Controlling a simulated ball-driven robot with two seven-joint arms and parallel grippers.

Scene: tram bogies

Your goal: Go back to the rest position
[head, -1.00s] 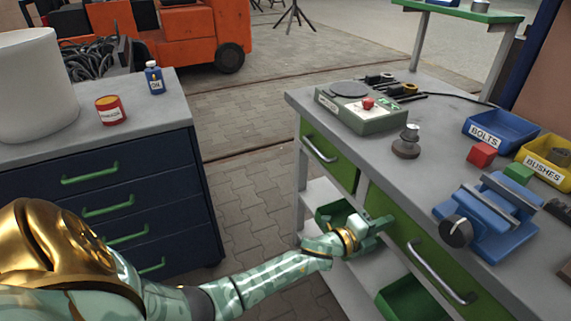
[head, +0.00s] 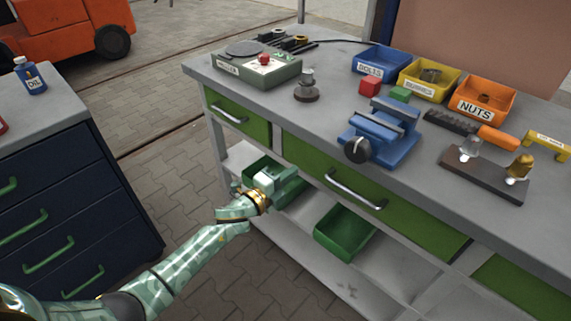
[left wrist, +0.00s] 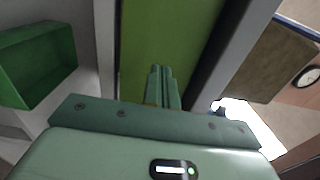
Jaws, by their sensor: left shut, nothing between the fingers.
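My left gripper (head: 298,184) is at the front of the grey workbench (head: 240,84), low by the green drawer fronts. It is shut and empty, its two fingers side by side in the left wrist view (left wrist: 163,84). There the fingers point towards a green panel (left wrist: 165,35); I cannot tell whether they touch it. My left arm is stretched out from the lower left. My right gripper is in neither view.
Green bins, one clear on the lower shelf (head: 345,232), lie near my left gripper. The drawer handle (head: 355,190) sticks out. A blue vice (head: 380,135) stands on the bench. A dark blue cabinet (head: 80,200) is at left, with open paving (head: 160,165) between.

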